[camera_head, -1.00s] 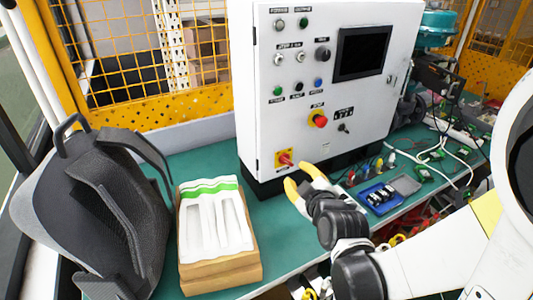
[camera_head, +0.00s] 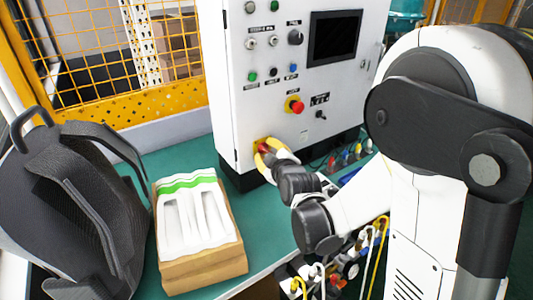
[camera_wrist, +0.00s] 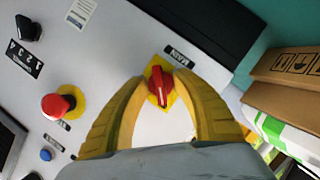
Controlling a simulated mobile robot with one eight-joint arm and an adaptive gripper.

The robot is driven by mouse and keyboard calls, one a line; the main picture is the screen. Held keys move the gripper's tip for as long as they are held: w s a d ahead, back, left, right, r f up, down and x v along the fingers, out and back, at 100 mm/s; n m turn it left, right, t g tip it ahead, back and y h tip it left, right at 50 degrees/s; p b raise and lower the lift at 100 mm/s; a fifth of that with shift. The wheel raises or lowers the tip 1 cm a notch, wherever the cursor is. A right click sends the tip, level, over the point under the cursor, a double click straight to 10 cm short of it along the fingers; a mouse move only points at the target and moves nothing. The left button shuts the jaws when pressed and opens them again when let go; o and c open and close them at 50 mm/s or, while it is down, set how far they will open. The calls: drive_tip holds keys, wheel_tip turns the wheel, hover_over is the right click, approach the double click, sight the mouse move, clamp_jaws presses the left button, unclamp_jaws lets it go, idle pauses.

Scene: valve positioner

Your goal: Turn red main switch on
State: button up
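The red main switch (camera_wrist: 160,86) is a rotary knob on a yellow plate, low on the white cabinet's front, beside a label reading MAIN. In the wrist view my gripper (camera_wrist: 160,82) has its two yellow fingers spread on both sides of the knob, with white panel showing between them. The fingertips are close to the knob; I cannot tell whether they touch it. In the head view my gripper (camera_head: 264,154) is at the panel and mostly covers the switch.
A red emergency button (camera_head: 295,105) sits above the switch on the white cabinet (camera_head: 238,120). Cables lie below my arm.

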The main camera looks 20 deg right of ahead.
clamp_jaws()
idle(0.3)
drive_tip(key=m+g+y+p, duration=0.1)
drive_tip(key=m+y, duration=0.1)
drive_tip(key=m, duration=0.2)
drive_tip(key=shift+d+r, duration=0.1)
drive_tip(key=m+g+y, duration=0.1)
drive_tip(key=m+y, duration=0.2)
drive_tip(key=m, duration=0.1)
drive_tip(key=shift+m, duration=0.3)
drive_tip(key=m+y+b, duration=0.1)
drive_tip(key=m+y, duration=0.1)
drive_tip(key=m, duration=0.1)
drive_tip(key=shift+m+g+y, duration=0.3)
idle(0.6)
